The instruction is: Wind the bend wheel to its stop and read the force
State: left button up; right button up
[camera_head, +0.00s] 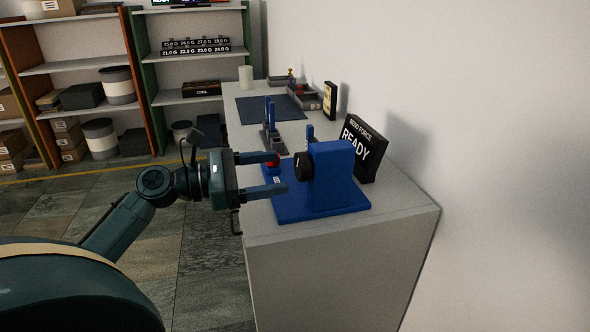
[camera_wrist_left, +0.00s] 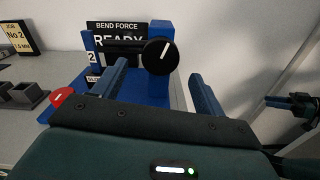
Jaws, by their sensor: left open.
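The bend wheel (camera_head: 303,166) is a round black knob on the side of a blue press (camera_head: 333,178). It also shows in the left wrist view (camera_wrist_left: 153,61), with a white mark on its face tilted slightly right of upright. My left gripper (camera_head: 279,174) is open and empty. It stands in front of the wheel, its two fingers pointing toward it. In the left wrist view the wheel shows between the fingers, beyond their tips. The black display (camera_head: 364,147) behind the press reads BEND FORCE and READY.
A red disc (camera_wrist_left: 62,98) with a white mark lies left of my fingers in the left wrist view. Small bins (camera_head: 308,98), a dark mat (camera_head: 270,108) and a job sign (camera_head: 330,101) stand farther along the grey bench (camera_head: 405,205). A wall runs behind it.

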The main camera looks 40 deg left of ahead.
aim_at(297, 169)
pick_arm(q)
jog(key=shift+x, duration=2.6)
jog(key=shift+c, duration=0.2)
jog(key=c, duration=0.9)
jog(key=shift+c, duration=0.2)
